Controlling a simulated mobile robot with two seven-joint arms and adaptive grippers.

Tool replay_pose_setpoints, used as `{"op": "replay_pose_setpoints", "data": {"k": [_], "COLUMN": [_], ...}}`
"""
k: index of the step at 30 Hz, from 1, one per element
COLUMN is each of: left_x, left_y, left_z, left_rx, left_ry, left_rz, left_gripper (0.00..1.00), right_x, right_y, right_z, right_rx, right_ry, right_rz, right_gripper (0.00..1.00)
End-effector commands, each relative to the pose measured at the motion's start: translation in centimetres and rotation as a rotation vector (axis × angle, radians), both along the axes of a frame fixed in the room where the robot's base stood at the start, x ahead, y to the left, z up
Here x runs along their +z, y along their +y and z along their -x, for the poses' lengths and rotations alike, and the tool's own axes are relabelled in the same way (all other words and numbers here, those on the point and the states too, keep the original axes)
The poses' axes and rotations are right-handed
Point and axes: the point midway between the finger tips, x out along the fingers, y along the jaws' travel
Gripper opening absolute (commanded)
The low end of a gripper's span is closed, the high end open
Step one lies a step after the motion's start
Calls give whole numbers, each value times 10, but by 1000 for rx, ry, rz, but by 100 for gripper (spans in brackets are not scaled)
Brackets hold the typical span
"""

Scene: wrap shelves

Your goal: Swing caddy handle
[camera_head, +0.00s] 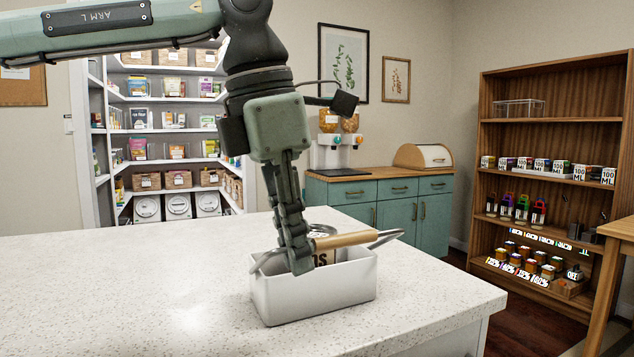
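The white caddy (318,300) stands upright near the front of the speckled counter. Its handle has a wooden grip (345,240) and flat metal arms, one at the right (385,237) and one at the left end. The grip lies just above the caddy's rim. My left gripper (295,262) points down over the caddy's left part, and its fingers cover the left stretch of the grip. I cannot tell whether they close on it. A round lid-like item and a dark-lettered label show partly inside or behind the caddy. My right gripper is not in view.
The white counter (130,290) is clear left of the caddy, and its right edge lies a short way beyond it. Pantry shelves (165,130), teal cabinets (395,210) and a wooden bookcase (550,130) stand farther back.

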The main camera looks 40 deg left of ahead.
Motion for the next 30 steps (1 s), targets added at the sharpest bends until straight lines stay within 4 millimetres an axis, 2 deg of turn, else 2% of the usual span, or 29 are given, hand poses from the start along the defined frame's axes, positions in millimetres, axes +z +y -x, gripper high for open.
{"op": "replay_pose_setpoints", "data": {"k": [13,30], "left_x": [4,44], "left_y": [0,0], "left_z": [0,0], "left_rx": [0,0], "left_ry": [0,0], "left_rz": [-1,0], "left_gripper": [20,20], "right_x": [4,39], "right_y": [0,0], "right_z": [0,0], "right_rx": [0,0], "right_ry": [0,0], "right_rz": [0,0], "right_gripper": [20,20]}}
